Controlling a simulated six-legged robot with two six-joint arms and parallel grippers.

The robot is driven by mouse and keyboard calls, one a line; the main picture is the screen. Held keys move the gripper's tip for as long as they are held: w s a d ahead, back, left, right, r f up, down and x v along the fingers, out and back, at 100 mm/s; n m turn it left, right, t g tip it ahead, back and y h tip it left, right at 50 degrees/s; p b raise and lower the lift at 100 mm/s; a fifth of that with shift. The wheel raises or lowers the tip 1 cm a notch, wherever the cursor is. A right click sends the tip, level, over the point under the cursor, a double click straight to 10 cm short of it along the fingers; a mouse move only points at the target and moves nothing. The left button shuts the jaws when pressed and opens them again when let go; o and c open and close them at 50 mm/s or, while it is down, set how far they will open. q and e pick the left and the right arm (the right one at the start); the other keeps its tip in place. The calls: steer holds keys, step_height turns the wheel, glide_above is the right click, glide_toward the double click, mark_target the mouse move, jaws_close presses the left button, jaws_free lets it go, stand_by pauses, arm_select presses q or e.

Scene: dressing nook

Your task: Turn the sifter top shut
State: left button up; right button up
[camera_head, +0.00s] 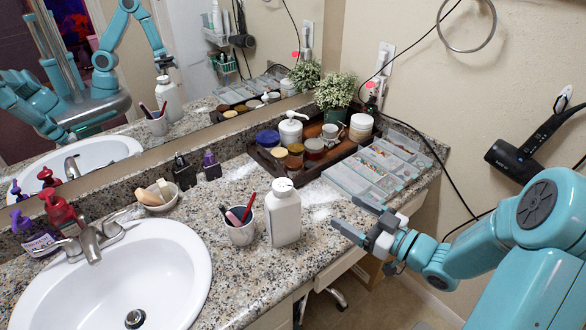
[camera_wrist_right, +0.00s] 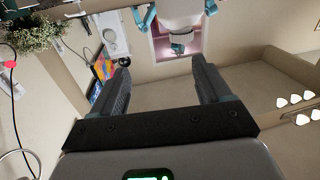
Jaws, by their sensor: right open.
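A white bottle (camera_head: 283,218) stands upright on the speckled counter, right of the basin, in the head view. Its white sifter top (camera_head: 283,187) is on it; whether it is turned open or shut is too small to tell. My right gripper (camera_head: 347,211) is open and empty, to the right of the bottle near the counter's front edge, clear of it. In the right wrist view both fingers of the right gripper (camera_wrist_right: 160,65) are spread with nothing between them; the bottle does not show there. My left gripper is not directly seen.
A cup (camera_head: 240,232) with pens stands just left of the bottle. A dark tray (camera_head: 311,168) of jars and a clear divided box (camera_head: 362,182) sit behind. The sink basin (camera_head: 170,262) is at left. A mirror (camera_head: 200,50) reflects the bottle and my arms.

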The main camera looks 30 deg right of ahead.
steer(key=a+r+y+p, duration=0.1)
steer(key=a+p, duration=0.1)
steer(key=a, duration=0.1)
arm_select(q)
step_height(320, 180, up, 5)
steer(key=shift+w+d+r+p, duration=0.1)
steer(key=shift+d+r+p, duration=0.05)
steer(key=shift+p, duration=1.1)
arm_select(e)
glide_toward(278, 180)
steer(key=shift+y, duration=0.3)
steer(key=x, duration=1)
steer(key=shift+a+f, duration=0.1)
steer(key=shift+f, duration=0.1)
